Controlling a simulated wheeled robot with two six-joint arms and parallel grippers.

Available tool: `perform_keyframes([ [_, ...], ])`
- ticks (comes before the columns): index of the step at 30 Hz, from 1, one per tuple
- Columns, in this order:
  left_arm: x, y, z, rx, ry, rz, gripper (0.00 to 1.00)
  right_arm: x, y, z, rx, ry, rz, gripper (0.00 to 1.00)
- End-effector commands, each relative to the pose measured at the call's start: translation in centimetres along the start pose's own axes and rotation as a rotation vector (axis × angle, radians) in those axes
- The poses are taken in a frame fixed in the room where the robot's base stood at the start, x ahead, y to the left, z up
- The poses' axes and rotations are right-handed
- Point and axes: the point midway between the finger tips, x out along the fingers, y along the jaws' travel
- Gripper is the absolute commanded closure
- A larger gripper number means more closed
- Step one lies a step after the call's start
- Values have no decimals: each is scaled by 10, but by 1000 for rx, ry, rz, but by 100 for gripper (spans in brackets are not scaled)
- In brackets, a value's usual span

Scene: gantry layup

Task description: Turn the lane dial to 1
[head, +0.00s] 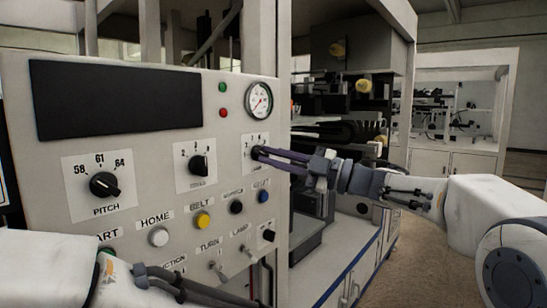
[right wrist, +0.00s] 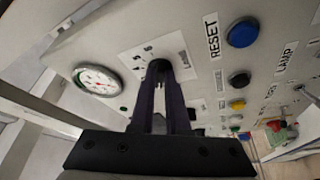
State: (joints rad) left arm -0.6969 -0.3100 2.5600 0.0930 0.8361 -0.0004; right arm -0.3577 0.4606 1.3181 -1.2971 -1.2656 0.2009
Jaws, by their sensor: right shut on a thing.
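The lane dial (right wrist: 158,66) is a dark knob on a white numbered plate (right wrist: 137,56) on the grey control panel. In the head view its plate (head: 248,148) sits below the gauge, at the panel's right edge. My right gripper (head: 257,153) reaches in from the right and is shut on the knob, with its purple fingers (right wrist: 160,88) on either side of it. The fingers cover most of the knob, so I cannot tell which number it points to. My left gripper (head: 225,298) is low at the bottom edge, in front of the panel; its fingertips are not clear.
A PITCH dial (head: 104,185) and a middle dial (head: 199,165) are to the left. A pressure gauge (head: 259,100) is above. Buttons, including a yellow one (head: 202,220) and a blue one (head: 263,196), and toggle switches sit below. Open floor (head: 400,265) lies right of the machine.

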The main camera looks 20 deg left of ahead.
Motion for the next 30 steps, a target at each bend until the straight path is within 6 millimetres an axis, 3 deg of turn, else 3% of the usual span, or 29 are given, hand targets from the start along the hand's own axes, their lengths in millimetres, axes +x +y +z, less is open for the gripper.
perform_keyframes([
  [15,-14,1,-1,0,0,0,50,1,5,-2,-378,3,-159,100],
  [30,-17,1,-1,0,0,0,50,1,4,-2,-494,4,-208,100],
])
